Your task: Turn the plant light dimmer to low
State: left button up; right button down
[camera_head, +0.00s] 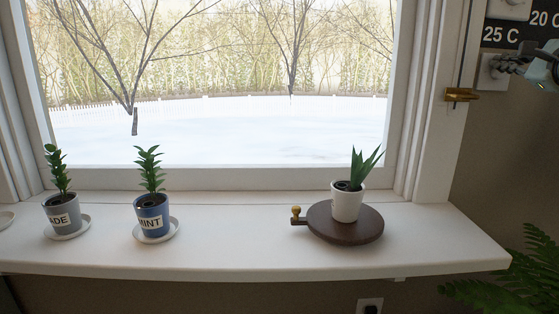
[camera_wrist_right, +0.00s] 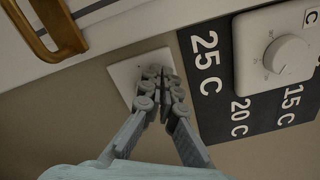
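A white square wall plate (camera_wrist_right: 127,76) sits on the wall in the right wrist view, below the brass latch and beside the black scale panel; its edge also shows in the head view (camera_head: 487,75). My right gripper (camera_wrist_right: 164,77) is right in front of this plate, its grey fingers nearly together. The fingers cover the plate's middle, so any knob is hidden, and I cannot tell whether they pinch or touch one. In the head view the right gripper (camera_head: 518,64) comes in from the right edge. No label names the dimmer. My left gripper is not in view.
A thermostat dial (camera_wrist_right: 286,53) is on the black panel (camera_wrist_right: 220,112) marked 15, 20 and 25 C. A brass latch (camera_head: 461,94) is on the window frame. Potted plants (camera_head: 151,216) and a round wooden stand (camera_head: 345,235) are on the sill. A fern (camera_head: 520,270) is lower right.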

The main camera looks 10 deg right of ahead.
jog(key=shift+d+f, duration=0.15)
jog(key=shift+d, duration=0.1)
dwell(0.4)
jog(key=s+a+b, duration=0.1)
jog(key=s+b, duration=0.4)
jog(key=s, duration=0.1)
jog(key=shift+r, duration=0.45)
jog(key=shift+a+f, duration=0.1)
jog(key=shift+a, duration=0.1)
